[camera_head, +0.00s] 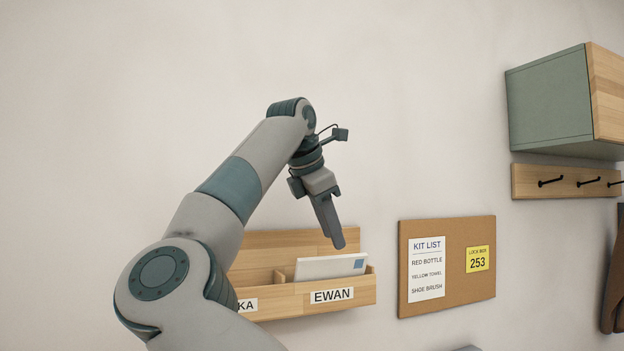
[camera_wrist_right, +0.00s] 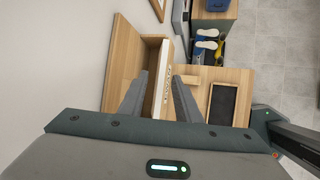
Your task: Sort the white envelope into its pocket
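The white envelope (camera_head: 331,267), with a blue stamp mark at its right end, stands in the right pocket of the wooden wall rack (camera_head: 275,243). That pocket carries the label EWAN (camera_head: 332,295). The left pocket's label ends in KA, its start hidden behind my arm. My right gripper (camera_head: 339,244) points down just above the envelope. In the right wrist view, the right gripper's fingers (camera_wrist_right: 160,88) are spread apart, with the envelope's white edge (camera_wrist_right: 166,72) showing between them. My left gripper is not in view.
A cork board (camera_head: 450,300) with a kit list and yellow note hangs right of the rack. A green cabinet (camera_head: 550,100) and hook rail (camera_head: 530,182) are farther right. The wrist view shows a wooden surface with a dark panel (camera_wrist_right: 222,105) below. The wall above the rack is clear.

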